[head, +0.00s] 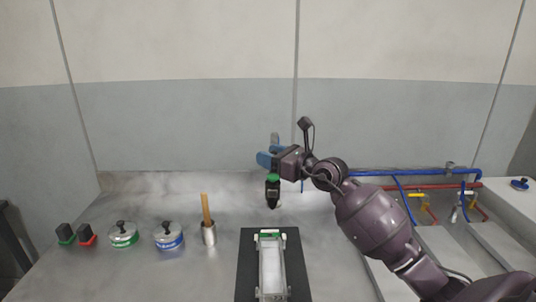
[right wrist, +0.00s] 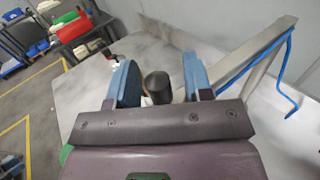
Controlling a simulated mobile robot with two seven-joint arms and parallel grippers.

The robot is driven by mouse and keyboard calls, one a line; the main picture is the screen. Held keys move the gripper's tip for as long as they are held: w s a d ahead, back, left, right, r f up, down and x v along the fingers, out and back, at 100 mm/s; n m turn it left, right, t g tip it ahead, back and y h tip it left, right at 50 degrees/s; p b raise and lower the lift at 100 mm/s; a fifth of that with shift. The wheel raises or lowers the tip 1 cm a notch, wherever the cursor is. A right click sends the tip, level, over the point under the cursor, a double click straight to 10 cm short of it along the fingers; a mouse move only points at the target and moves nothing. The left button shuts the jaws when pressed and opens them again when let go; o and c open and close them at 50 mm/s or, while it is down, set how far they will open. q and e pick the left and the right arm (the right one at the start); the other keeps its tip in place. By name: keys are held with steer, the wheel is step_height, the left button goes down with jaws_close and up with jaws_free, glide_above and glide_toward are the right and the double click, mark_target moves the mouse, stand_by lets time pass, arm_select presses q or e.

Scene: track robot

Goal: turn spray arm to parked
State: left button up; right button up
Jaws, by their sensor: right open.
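My right gripper (head: 268,154) is open above the back of the steel bench, its blue fingers apart. In the right wrist view, a dark rounded post (right wrist: 157,86) stands between the two blue fingers, with gaps beside it. A grey bar (right wrist: 262,50) with a blue hose, which looks like the spray arm, runs from behind the right finger to the upper right. In the head view, a black piece with a green ring (head: 272,190) shows below the gripper; I cannot tell what it joins. The bar is mostly hidden there. My left gripper is not in view.
A black mat (head: 246,262) with a metal tray-like fixture (head: 271,268) lies at front centre. A metal cup (head: 209,234) with a wooden handle, two lidded pots (head: 123,236) (head: 168,237) and small blocks stand left. Blue and red pipes (head: 410,174) run along the right.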

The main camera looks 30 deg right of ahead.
steer(key=shift+w+a, duration=0.2)
steer(key=shift+w, duration=0.2)
steer(key=c, duration=0.7)
jaws_close()
